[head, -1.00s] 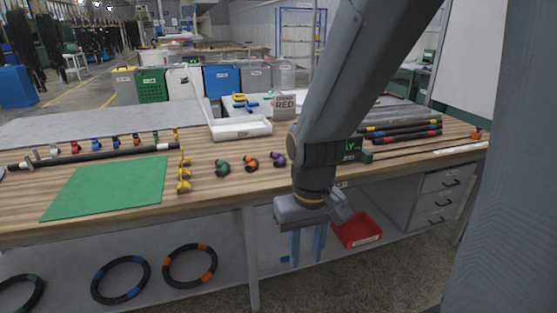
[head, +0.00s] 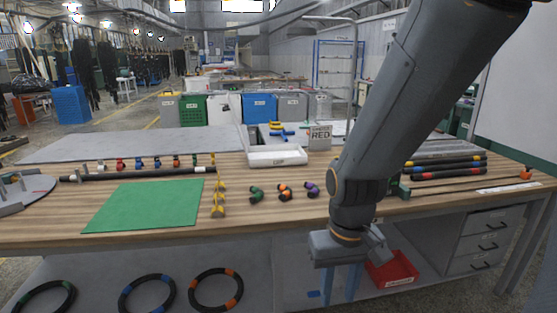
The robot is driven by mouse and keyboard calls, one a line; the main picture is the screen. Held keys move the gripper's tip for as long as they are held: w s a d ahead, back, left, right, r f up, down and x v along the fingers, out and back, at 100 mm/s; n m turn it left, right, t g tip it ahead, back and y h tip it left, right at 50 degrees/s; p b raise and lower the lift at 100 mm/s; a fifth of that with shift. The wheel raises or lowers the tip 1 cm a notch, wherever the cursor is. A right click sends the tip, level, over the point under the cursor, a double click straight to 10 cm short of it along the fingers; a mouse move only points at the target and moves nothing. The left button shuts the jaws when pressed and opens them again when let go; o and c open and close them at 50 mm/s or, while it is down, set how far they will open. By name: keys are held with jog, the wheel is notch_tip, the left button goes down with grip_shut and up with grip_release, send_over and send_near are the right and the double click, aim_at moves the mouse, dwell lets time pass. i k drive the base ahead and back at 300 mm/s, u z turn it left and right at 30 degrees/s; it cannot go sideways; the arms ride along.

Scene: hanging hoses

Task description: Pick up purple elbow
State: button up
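The purple elbow (head: 312,189) is a small dark bent fitting with a purple band. It lies on the wooden tabletop, rightmost of three elbows, beside the orange elbow (head: 284,192) and the green elbow (head: 257,194). My gripper (head: 341,287) hangs pointing down in front of the table's front edge, below the tabletop level, to the right of and nearer than the purple elbow. Its two blue-grey fingers are apart with nothing seen between them. The finger tips are close to the bottom of the picture.
A green mat (head: 145,205) lies left on the table (head: 240,233). Banded hoses (head: 445,166) lie right. A red bin (head: 393,270) sits below.

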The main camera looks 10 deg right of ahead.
aim_at(314, 190)
jog(key=u, duration=0.25)
jog(key=i, duration=1.3)
jog(key=z, duration=0.3)
